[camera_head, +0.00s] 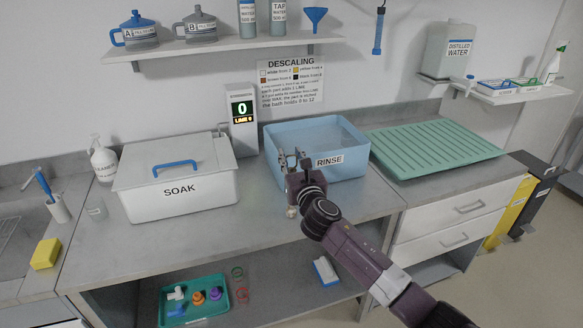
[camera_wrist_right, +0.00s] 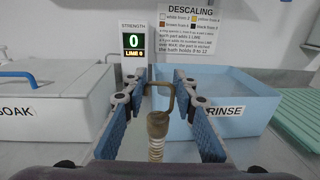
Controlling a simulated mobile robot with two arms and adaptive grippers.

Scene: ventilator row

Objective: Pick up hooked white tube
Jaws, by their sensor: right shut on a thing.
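My right gripper (camera_head: 292,160) is shut on a hooked tube and holds it in front of the blue rinse bath. In the right wrist view the tube (camera_wrist_right: 157,125) sits between the blue finger pads, with a brownish hook at the top and a paler ribbed part below. It looks tan rather than clean white. In the head view only a small pale end (camera_head: 291,212) shows below the gripper; the rest is hidden by the fingers. My left gripper is in neither view.
The rinse bath (camera_head: 351,171) stands just behind the gripper. The lidded SOAK bath (camera_head: 213,197) is to the left, a strength display (camera_head: 241,107) behind. A green drainboard (camera_head: 430,143) lies right. A teal tray (camera_head: 221,306) with several coloured parts and a brush (camera_head: 326,271) sit on the lower shelf.

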